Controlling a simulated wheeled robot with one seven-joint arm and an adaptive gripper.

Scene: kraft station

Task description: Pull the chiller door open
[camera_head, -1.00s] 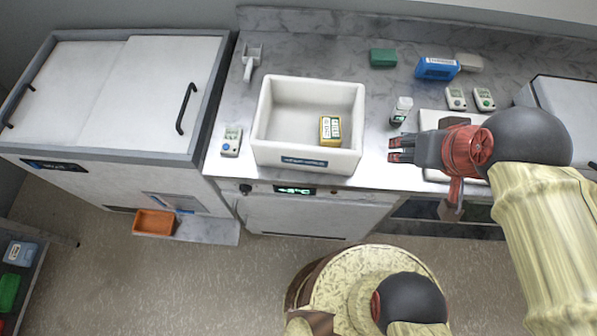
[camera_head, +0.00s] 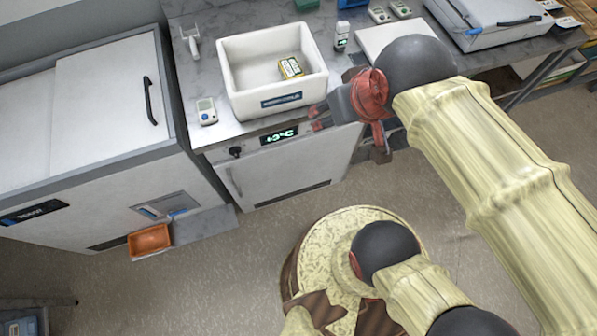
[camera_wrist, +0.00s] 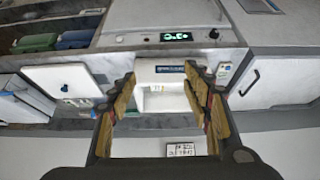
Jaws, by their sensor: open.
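The chiller is the white under-counter unit with a green-lit display (camera_head: 280,137). Its white door (camera_head: 285,172) appears shut, with a slim upright handle (camera_head: 233,182) at its left side. The display (camera_wrist: 176,37) and part of the door front (camera_wrist: 165,13) also show at the top of the wrist view. My gripper (camera_head: 318,118) is open and empty near the counter's front edge, right of the display and apart from the handle. Its spread fingers (camera_wrist: 160,76) show in the wrist view, with nothing between them.
A white tub (camera_head: 240,88) with a yellow box (camera_head: 290,67) stands on the counter above the chiller. A chest freezer (camera_head: 60,190) stands at left, with an orange bin (camera_head: 149,240) at its front. Floor before the chiller door is clear.

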